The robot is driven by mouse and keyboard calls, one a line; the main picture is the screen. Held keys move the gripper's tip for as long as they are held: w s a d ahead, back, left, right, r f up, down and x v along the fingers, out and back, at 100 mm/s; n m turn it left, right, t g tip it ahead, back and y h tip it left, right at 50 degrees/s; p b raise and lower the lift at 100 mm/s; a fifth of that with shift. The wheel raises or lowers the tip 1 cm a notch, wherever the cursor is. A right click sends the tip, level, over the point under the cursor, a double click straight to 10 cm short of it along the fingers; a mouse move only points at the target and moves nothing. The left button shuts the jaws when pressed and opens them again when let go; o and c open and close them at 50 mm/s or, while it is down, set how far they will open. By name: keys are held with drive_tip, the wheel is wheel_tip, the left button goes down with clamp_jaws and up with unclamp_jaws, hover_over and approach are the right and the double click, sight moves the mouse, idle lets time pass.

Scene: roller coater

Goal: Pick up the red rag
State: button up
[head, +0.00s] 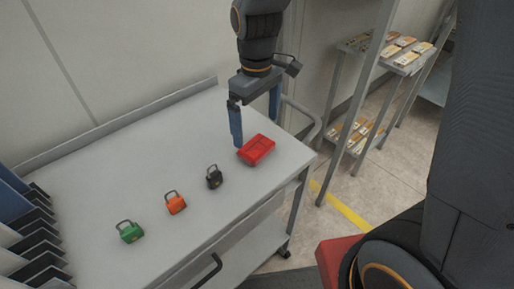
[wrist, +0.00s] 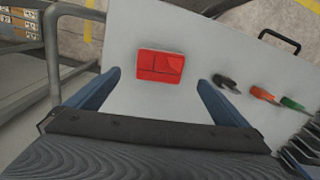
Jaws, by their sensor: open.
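The red rag (head: 256,149) is a folded, flat rectangle lying on the cart top (head: 110,188) near its right end. It also shows in the wrist view (wrist: 160,66), lying ahead of and between the two fingers. My gripper (head: 255,122) is open and empty, with its blue fingers pointing down above the far side of the rag. In the wrist view the gripper (wrist: 158,92) has its fingers wide apart, one to each side of the rag. I cannot tell the exact height of the fingertips over the surface.
A black padlock (head: 214,179), an orange padlock (head: 175,204) and a green padlock (head: 130,233) lie in a row left of the rag. A dark slotted rack (head: 35,240) stands at the left. A shelf unit (head: 390,55) with boxes stands behind at right.

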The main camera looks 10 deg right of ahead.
sight(257, 145)
drive_tip(key=shift+f+p, duration=1)
drive_tip(key=shift+f, duration=2.5)
drive_tip(key=shift+c, duration=0.4)
drive_tip(key=c, duration=1)
